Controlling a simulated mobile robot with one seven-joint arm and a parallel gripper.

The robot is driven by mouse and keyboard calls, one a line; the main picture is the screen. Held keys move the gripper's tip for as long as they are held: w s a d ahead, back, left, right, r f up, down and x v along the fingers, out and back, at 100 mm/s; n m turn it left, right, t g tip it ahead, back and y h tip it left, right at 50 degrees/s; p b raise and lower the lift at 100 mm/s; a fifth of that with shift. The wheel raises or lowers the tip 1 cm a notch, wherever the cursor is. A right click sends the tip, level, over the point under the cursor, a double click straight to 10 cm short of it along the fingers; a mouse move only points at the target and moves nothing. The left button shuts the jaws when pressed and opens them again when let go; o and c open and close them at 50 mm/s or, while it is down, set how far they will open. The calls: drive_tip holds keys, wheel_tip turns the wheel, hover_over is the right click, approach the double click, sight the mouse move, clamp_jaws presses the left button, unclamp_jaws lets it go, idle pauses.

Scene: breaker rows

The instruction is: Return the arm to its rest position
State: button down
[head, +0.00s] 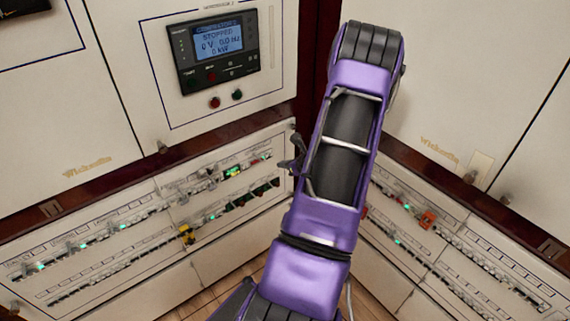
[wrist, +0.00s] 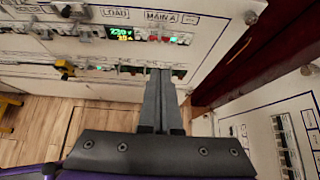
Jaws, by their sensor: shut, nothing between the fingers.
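My gripper (wrist: 160,74) is shut and empty in the wrist view, its two grey fingers together. The fingertips appear in front of the lower breaker row (wrist: 100,70) of a white panel; I cannot tell whether they touch it. My purple arm (head: 325,170) crosses the middle of the head view, reaching up and bent. In the head view I cannot make out the fingers clearly; the arm hides much of that area.
White cabinets meet in a corner. The left one has a controller screen (head: 219,41) reading STOPPED. Breaker rows run along both lower panels. A yellow piece (head: 187,235) sits on the left row and an orange-red one (head: 427,219) on the right. Wooden floor (wrist: 60,125) shows below.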

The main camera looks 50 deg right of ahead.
drive_tip(key=shift+s+a+r, duration=0.1)
drive_tip(key=shift+s+r, duration=0.15)
idle(0.5)
